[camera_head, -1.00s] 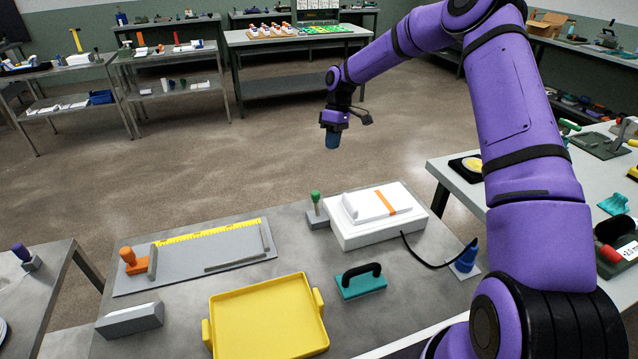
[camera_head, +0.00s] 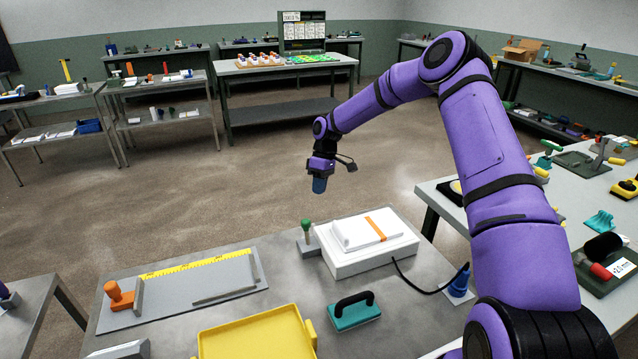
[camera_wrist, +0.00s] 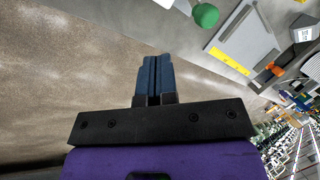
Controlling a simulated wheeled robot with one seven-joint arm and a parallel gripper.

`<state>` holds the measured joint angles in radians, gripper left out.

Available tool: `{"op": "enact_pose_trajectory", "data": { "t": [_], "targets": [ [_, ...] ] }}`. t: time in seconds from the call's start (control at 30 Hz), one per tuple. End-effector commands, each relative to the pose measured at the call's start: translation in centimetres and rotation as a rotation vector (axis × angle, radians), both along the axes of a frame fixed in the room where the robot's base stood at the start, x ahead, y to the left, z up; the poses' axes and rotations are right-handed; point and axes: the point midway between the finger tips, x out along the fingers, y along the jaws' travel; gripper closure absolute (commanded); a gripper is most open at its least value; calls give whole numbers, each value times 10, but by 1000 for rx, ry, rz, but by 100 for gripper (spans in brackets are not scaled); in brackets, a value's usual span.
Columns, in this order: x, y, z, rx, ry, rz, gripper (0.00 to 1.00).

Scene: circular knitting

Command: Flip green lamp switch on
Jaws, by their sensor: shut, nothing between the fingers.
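A green knob (camera_head: 306,224) stands upright on a small grey block (camera_head: 309,247) at the far edge of the near table. It is the green switch-like thing in view; I cannot tell which lamp it belongs to. The knob's green top also shows in the wrist view (camera_wrist: 206,15), up and right of the fingertips. My gripper (camera_head: 319,186) points down in the air, slightly right of the knob and higher in the picture, apart from it. In the wrist view its blue fingers (camera_wrist: 153,60) are shut together with nothing between them.
A white box (camera_head: 350,262) with an orange strip stands right of the knob. A teal block with a black handle (camera_head: 354,312), a yellow tray (camera_head: 255,340) and a grey plate with a yellow ruler (camera_head: 185,290) share the table. Open floor lies beyond.

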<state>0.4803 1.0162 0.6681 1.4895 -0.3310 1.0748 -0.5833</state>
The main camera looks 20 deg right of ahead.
Motion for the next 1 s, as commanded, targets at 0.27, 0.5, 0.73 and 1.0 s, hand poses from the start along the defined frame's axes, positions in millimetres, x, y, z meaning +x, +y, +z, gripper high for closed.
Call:
{"op": "enact_pose_trajectory", "data": {
  "t": [0.27, 0.5, 0.73, 1.0],
  "targets": [
    [-15, 15, -50, 2, 2, 2, 100],
    [-35, 35, -55, 1, -1, 1, 100],
    [-43, 44, -54, 0, -2, 1, 100],
    [-44, 44, -54, 1, -2, 0, 100]
  ]
}}
